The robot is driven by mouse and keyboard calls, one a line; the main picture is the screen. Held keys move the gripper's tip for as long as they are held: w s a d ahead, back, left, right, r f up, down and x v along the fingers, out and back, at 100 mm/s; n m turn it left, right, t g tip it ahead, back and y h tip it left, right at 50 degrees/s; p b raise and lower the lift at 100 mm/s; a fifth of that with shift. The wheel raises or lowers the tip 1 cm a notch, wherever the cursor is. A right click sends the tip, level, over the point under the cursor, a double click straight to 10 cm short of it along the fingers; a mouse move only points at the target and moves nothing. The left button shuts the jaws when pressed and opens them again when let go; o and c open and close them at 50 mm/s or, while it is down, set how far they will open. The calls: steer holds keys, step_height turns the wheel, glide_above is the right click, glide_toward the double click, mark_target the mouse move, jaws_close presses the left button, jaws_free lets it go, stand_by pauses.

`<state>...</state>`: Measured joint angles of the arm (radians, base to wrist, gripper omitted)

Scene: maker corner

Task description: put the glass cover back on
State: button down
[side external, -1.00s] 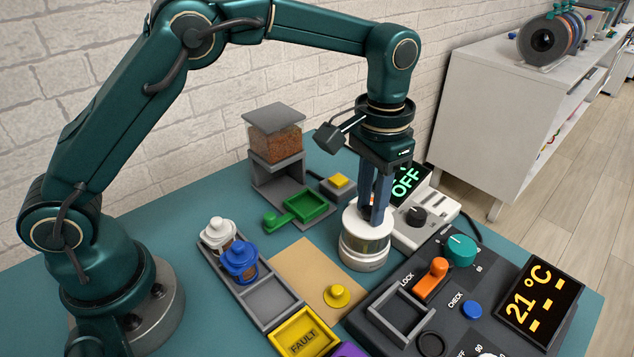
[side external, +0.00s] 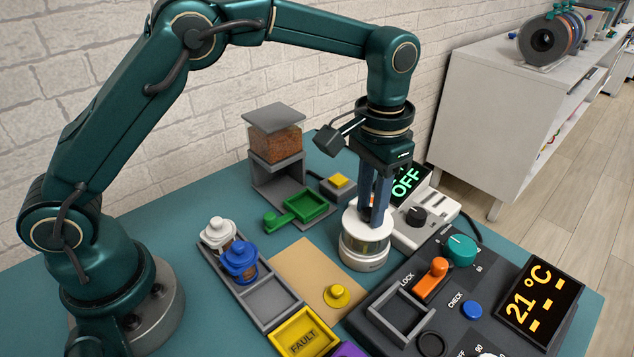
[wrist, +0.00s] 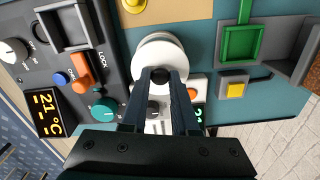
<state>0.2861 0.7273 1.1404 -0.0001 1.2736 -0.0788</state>
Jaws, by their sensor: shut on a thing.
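The glass cover has a white top (side external: 357,224) and a clear wall, and a dark knob (wrist: 161,75) shows on it in the wrist view. It stands upright over a round white base (side external: 362,262), with a yellowish inside seen through the glass. I cannot tell whether the cover rests fully on the base. My gripper (side external: 373,220) points down from above, its fingers shut on the cover's knob. In the wrist view my gripper (wrist: 162,80) has its two fingertips either side of the knob, and the white top (wrist: 160,55) hides most of the base.
In front is a dark control panel (side external: 390,290) with an orange lever (side external: 431,278). A tan mat (side external: 305,270), a bottle tray (side external: 265,300) and a dispenser (side external: 277,150) stand left.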

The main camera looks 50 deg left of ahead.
steer(key=shift+c, duration=0.6)
jaws_free()
steer(key=shift+r, duration=3.5)
steer(key=shift+c, duration=0.3)
jaws_close()
